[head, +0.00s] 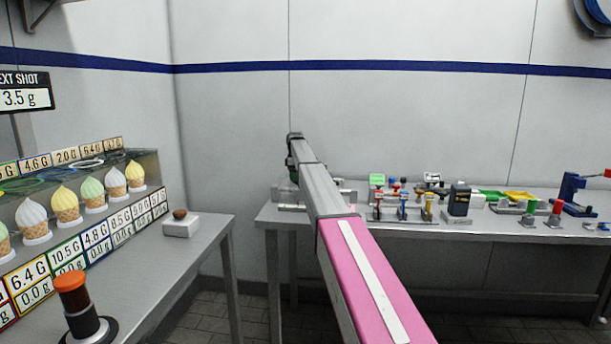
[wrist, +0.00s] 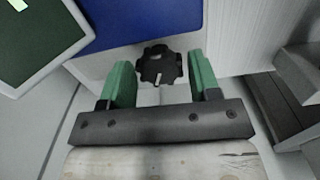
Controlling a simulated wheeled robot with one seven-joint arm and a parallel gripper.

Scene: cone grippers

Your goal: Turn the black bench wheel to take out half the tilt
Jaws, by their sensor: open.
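The black bench wheel (wrist: 159,65) shows in the wrist view as a lobed knob with a short white mark on its face. My gripper (wrist: 162,72) is open, with one green finger on each side of the wheel. The wheel lies between the fingertips or just beyond them; I cannot tell the depth. A gap shows on both sides, so neither finger appears to touch it. In the head view my arm reaches to the left end of the back bench, and it hides the wheel there.
In the wrist view a blue panel (wrist: 140,25) and a green panel with a pale rim (wrist: 75,62) lie beside the wheel. In the head view the back bench (head: 470,232) holds several small devices right of my arm. A left bench (head: 205,248) carries ice-cream cones.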

